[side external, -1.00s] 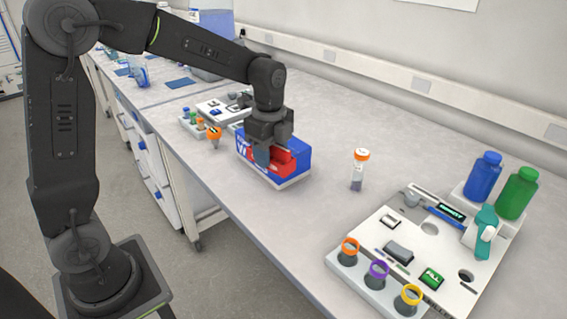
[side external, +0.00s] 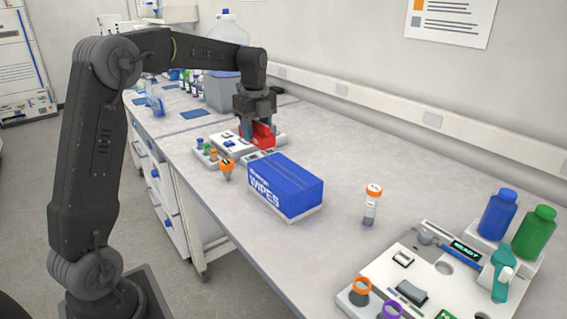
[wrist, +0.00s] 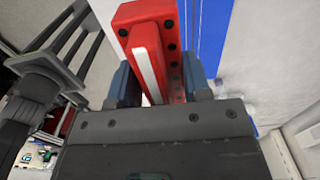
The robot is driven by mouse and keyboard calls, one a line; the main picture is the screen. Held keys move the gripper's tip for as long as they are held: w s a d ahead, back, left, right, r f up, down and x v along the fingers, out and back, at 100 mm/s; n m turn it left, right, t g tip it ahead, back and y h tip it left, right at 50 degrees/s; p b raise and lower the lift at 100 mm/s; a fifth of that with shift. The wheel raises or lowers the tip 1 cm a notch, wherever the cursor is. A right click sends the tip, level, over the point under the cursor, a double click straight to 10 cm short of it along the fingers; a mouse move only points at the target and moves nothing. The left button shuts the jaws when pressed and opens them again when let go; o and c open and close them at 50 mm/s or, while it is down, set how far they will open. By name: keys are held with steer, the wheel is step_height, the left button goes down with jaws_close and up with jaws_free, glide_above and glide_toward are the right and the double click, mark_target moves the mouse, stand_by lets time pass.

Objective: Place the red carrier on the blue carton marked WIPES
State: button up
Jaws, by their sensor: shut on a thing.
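The blue carton marked WIPES (side external: 287,180) stands on the bench in the middle of the side view, its top bare. My gripper (side external: 257,120) is behind and to the left of it in that view, shut on the red carrier (side external: 264,137). The carrier hangs between the fingers, apart from the carton in the picture; its exact height is hard to tell. In the wrist view the red carrier (wrist: 145,40), with a white stripe, sits between the two fingers (wrist: 160,85). A blue surface, likely the carton (wrist: 209,35), shows to its right.
A white station (side external: 415,262) with blue (side external: 498,213) and green (side external: 534,232) bottles fills the front right.

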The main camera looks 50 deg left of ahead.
glide_above(283, 171)
step_height(283, 171, down, 4)
steer(key=shift+d+f, duration=0.1)
steer(key=shift+f, duration=2)
steer(key=shift+f, duration=0.15)
steer(key=o, duration=1)
